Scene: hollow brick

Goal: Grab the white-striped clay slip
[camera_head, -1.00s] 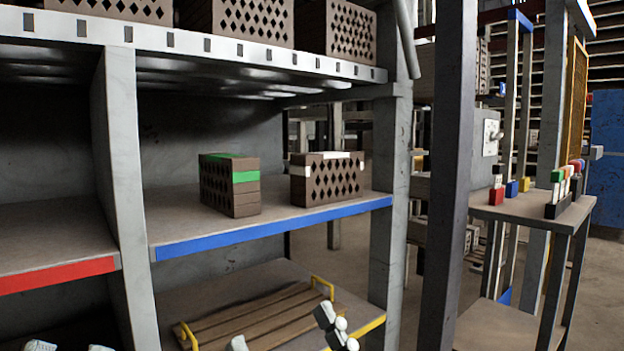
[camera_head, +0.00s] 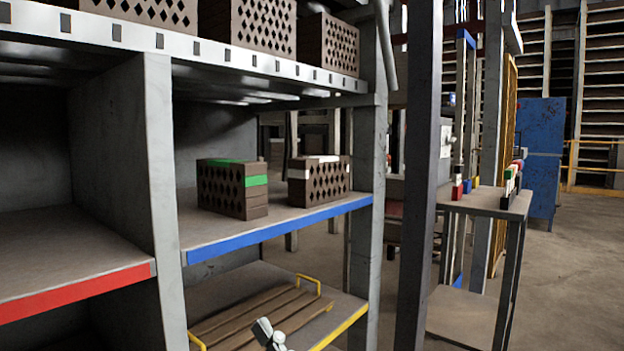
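A brown hollow brick with a white stripe (camera_head: 318,182) stands on the blue-edged shelf (camera_head: 275,231). Its front face shows diamond-shaped holes, and the white marks run along its top edge and upper corner. A similar brick with a green stripe (camera_head: 232,189) stands to its left, nearer to me, with a gap between them. A small grey and white part of what looks like my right gripper (camera_head: 270,335) shows at the bottom edge, well below and apart from the bricks. Its opening cannot be told. My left gripper is not in view.
Grey uprights frame the shelf, and a dark post (camera_head: 411,190) stands to its right. A lower yellow-edged shelf holds a wooden pallet (camera_head: 255,318). A red-edged shelf (camera_head: 75,292) is at left. More bricks sit above. A side table (camera_head: 487,201) holds small coloured blocks.

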